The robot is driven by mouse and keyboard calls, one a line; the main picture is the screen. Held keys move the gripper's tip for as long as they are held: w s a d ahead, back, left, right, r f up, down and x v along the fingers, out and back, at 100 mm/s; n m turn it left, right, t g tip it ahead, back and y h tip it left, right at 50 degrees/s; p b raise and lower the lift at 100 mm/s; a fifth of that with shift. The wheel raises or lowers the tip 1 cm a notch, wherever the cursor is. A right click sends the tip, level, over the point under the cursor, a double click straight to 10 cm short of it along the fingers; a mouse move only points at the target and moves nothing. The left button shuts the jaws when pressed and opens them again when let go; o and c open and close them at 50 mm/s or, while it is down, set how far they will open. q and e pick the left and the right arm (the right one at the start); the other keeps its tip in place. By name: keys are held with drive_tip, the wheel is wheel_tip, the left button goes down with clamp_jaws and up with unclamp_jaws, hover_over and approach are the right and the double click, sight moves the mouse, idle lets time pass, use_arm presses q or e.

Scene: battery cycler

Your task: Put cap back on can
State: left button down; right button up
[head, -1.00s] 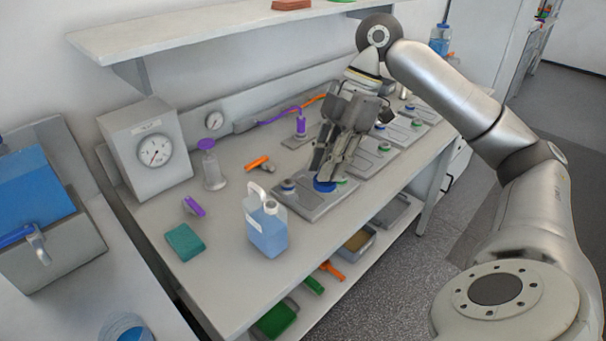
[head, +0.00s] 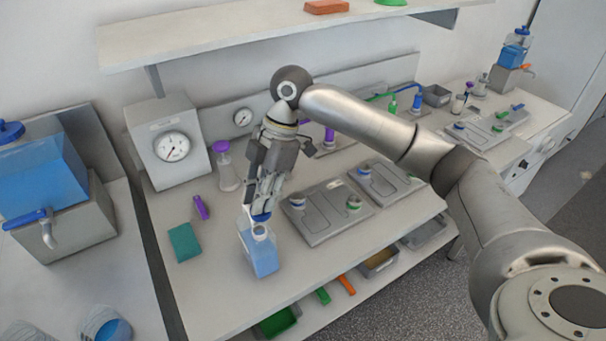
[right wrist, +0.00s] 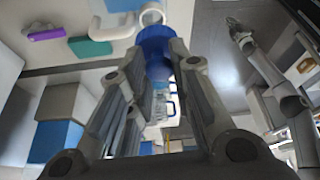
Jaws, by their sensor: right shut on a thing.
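The can (head: 262,254) is a translucent jug of blue liquid standing on the bench. Its neck (head: 260,233) faces up. My right gripper (head: 259,211) points down over the can and is shut on the blue cap (head: 261,217). The cap is right at the top of the neck; I cannot tell whether they touch. In the right wrist view the cap (right wrist: 155,42) sits between the fingertips, with a white ring-shaped part of the can (right wrist: 151,15) just beyond it. A grey arm, apparently my left, shows at the right there; its gripper (right wrist: 236,26) is too small to read.
A green sponge (head: 185,242) and a purple piece (head: 201,207) lie left of the can. A purple-topped bottle (head: 226,172) and a gauge box (head: 172,150) stand behind. Grey cycler plates (head: 325,215) lie to the right. The bench front edge is close.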

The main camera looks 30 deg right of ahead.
drive_tip(key=shift+w+a+f, duration=0.1)
drive_tip(key=shift+w+a, duration=0.05)
drive_tip(key=shift+a, duration=0.15)
drive_tip(key=shift+f, duration=0.1)
drive_tip(key=shift+a+f+b, duration=0.2)
drive_tip(key=shift+f+b, duration=0.25)
drive_tip(key=shift+b, duration=0.45)
drive_tip(key=shift+f, duration=0.15)
drive_tip(key=shift+d+f+b, duration=0.1)
drive_tip(key=shift+f+b, duration=0.25)
drive_tip(key=shift+f, duration=1.7)
use_arm(q)
drive_tip(key=shift+a+f, duration=0.25)
drive_tip(key=shift+f, duration=0.4)
drive_tip(key=shift+a+f, duration=0.25)
drive_tip(key=shift+f, duration=0.35)
drive_tip(key=shift+a, duration=0.2)
drive_tip(key=shift+r+p, duration=1.2)
drive_tip(key=shift+r, duration=0.15)
use_arm(e)
drive_tip(key=shift+f, duration=0.2)
